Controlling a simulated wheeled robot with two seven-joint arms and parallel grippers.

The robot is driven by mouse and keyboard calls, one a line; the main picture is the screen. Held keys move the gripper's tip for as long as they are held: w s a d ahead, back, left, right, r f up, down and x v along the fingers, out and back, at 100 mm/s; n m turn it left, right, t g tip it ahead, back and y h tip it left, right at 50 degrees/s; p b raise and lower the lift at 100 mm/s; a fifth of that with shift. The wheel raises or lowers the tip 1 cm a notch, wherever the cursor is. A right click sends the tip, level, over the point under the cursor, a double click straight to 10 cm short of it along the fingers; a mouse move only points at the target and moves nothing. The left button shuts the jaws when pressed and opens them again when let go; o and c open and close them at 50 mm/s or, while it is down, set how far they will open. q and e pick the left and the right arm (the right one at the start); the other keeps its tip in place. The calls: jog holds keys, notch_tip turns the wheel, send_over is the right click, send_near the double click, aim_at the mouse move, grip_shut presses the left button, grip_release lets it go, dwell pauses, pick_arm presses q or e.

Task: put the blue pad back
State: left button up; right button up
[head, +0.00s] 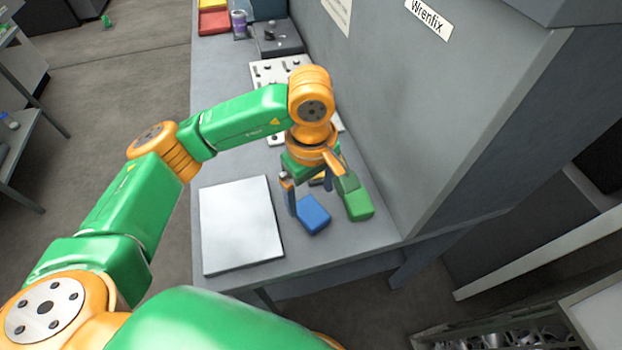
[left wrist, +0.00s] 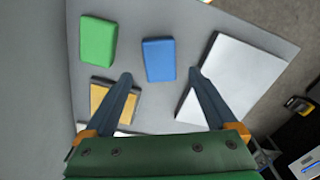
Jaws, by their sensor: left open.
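The blue pad (head: 314,215) lies flat on the grey bench top between a white board and a green pad (head: 360,206). In the left wrist view the blue pad (left wrist: 159,60) shows just beyond and between the fingertips, with the green pad (left wrist: 98,41) to its left. My left gripper (head: 310,200) points down at the bench beside the blue pad, open and empty. A yellow pad in a dark frame (left wrist: 113,102) lies near the left finger, mostly hidden in the head view. My right gripper is not in view.
The white board (head: 238,222) lies at the bench's left edge. A tall grey machine wall (head: 400,130) closes off the bench's right side. Behind my arm are a light plate with holes (head: 272,72), a grey block (head: 277,42) and a red bin (head: 213,22).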

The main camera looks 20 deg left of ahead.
aim_at(311, 211)
pick_arm(q)
notch_tip(311, 211, up, 7)
jog(key=shift+f, duration=0.1)
dwell(0.3)
